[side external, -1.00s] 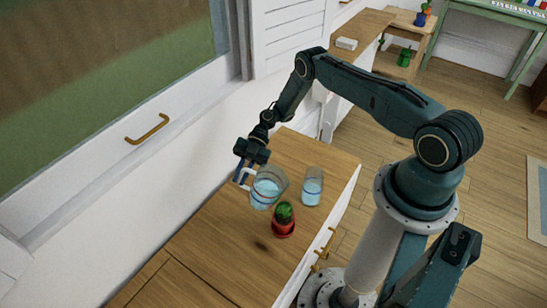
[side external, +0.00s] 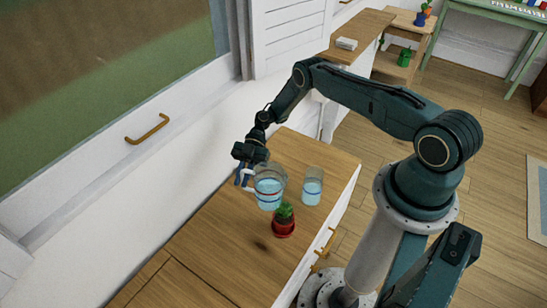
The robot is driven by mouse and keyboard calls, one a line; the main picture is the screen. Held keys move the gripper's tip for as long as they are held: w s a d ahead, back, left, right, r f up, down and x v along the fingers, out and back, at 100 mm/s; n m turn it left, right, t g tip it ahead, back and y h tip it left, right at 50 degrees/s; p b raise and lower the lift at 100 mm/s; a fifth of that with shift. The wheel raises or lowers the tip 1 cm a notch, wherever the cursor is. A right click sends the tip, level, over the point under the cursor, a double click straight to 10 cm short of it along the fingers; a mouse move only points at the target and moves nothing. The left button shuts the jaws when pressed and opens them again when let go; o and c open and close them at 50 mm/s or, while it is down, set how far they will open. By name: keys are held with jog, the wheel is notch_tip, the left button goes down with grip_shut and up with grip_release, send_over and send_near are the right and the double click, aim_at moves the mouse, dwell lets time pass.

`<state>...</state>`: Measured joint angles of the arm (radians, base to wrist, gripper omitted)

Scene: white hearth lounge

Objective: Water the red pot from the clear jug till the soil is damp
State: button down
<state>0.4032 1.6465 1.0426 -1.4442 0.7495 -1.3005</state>
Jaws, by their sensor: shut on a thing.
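The clear jug (side external: 269,188) holds blue-tinted water and has coloured bands around it. My gripper (side external: 245,176) is shut on its white handle at the jug's left side. The jug stands close to upright, behind and slightly left of the red pot (side external: 284,229). I cannot tell whether its base touches the wooden top. The red pot holds a green plant (side external: 285,211) and stands on the wooden top. The plant hides most of the soil, so I cannot tell how damp it is.
A clear glass (side external: 312,186) with blue-tinted water stands right of the jug on the wooden counter (side external: 215,245). The counter's front left is clear. The white wall (side external: 150,200) runs close behind.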

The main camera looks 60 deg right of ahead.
jog(key=shift+r, duration=0.15)
jog(key=shift+r, duration=1.9)
